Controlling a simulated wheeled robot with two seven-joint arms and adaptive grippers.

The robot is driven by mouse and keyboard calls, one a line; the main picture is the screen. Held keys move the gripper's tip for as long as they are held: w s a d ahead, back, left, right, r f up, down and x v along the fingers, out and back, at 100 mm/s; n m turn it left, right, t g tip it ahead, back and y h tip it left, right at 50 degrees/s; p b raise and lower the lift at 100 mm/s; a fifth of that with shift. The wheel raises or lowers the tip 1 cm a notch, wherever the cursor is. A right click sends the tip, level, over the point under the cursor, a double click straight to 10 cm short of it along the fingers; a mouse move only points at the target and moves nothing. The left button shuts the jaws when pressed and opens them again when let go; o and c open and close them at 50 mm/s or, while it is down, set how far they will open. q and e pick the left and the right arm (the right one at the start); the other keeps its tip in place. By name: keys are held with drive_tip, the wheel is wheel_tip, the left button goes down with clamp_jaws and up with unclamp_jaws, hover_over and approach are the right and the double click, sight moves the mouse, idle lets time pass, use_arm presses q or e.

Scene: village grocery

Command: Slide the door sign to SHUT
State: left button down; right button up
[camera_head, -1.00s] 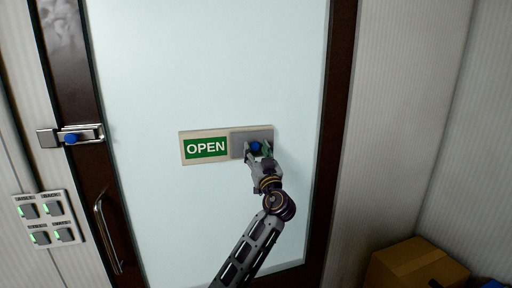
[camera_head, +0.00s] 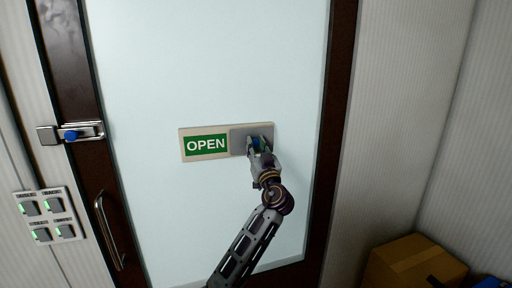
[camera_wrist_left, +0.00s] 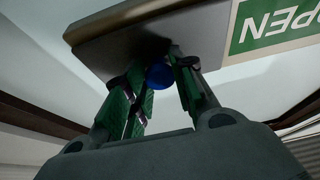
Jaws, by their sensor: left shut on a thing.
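The door sign (camera_head: 186,157) is a cream board on the pale door pane. Its left half shows a green panel reading OPEN (camera_head: 205,144). A grey sliding cover (camera_head: 238,137) sits over the right half of the board. A blue knob on the cover shows in the left wrist view (camera_wrist_left: 160,75). My left gripper (camera_head: 260,146) is shut on the blue knob, its green-padded fingers (camera_wrist_left: 163,92) on either side of it. It largely hides the knob in the head view. Whatever is under the cover is hidden. My right gripper is not in view.
A metal bolt with a blue knob (camera_head: 70,136) is on the left of the door frame. A door handle (camera_head: 109,232) and a switch panel (camera_head: 48,217) are at lower left. A cardboard box (camera_head: 413,266) stands at lower right.

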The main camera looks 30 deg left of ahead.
use_arm(q)
drive_tip(key=shift+s+a, duration=0.1)
drive_tip(key=s+a+b, duration=0.2)
drive_tip(key=s+a, duration=0.1)
drive_tip(key=s, duration=0.1)
drive_tip(key=s+a+b, duration=0.1)
drive_tip(key=s+a, duration=0.2)
drive_tip(key=s, duration=0.1)
drive_tip(key=s+a+b, duration=0.2)
drive_tip(key=s+a, duration=0.2)
drive_tip(key=shift+a+b, duration=0.1)
drive_tip(key=shift+b, duration=0.2)
drive_tip(key=shift+s+a, duration=0.25)
drive_tip(key=shift+s, duration=0.05)
